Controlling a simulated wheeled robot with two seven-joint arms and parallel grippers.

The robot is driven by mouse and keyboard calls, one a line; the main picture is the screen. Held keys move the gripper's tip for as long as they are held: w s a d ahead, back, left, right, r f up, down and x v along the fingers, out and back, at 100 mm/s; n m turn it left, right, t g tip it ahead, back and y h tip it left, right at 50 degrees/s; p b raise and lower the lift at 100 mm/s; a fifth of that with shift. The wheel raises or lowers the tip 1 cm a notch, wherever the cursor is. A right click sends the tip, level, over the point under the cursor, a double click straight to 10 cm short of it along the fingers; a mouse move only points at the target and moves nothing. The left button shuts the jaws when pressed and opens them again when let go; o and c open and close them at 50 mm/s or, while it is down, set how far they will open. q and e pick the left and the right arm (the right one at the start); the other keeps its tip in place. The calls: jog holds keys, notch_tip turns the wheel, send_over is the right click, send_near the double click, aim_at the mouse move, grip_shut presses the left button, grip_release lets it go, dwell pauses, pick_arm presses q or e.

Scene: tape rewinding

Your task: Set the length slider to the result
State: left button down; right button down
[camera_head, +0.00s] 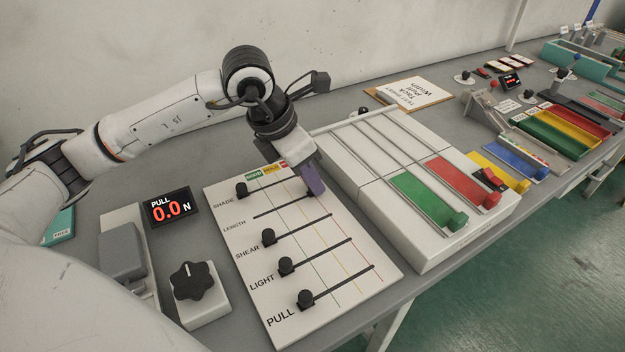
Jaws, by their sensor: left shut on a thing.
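The white slider panel (345,285) lies on the bench with rows labelled SHADE, LENGTH, SHEAR, LIGHT and PULL. The LENGTH track (278,208) runs bare from its left end to my left gripper (316,190). That gripper points down, with its purple fingers shut on the length slider knob near the track's right end, by the red line. The fingers hide most of the knob. The SHADE knob (241,190), SHEAR knob (268,237), LIGHT knob (286,265) and PULL knob (305,299) all sit at the left ends of their tracks. My right gripper is out of view.
A display (170,207) reads PULL 0.0 N, and a black rotary knob (188,281) stands left of the panel. A raised white box with green (425,200) and red (463,182) channels stands close on the right. A paper sign (412,94) lies behind.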

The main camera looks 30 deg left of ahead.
pick_arm(q)
jog(key=c, duration=1.7)
grip_release()
jog(key=shift+w+d, duration=0.1)
jog(key=shift+w, duration=0.1)
jog(key=shift+r, duration=0.1)
jog(key=v, duration=1)
jog(key=shift+s, duration=0.2)
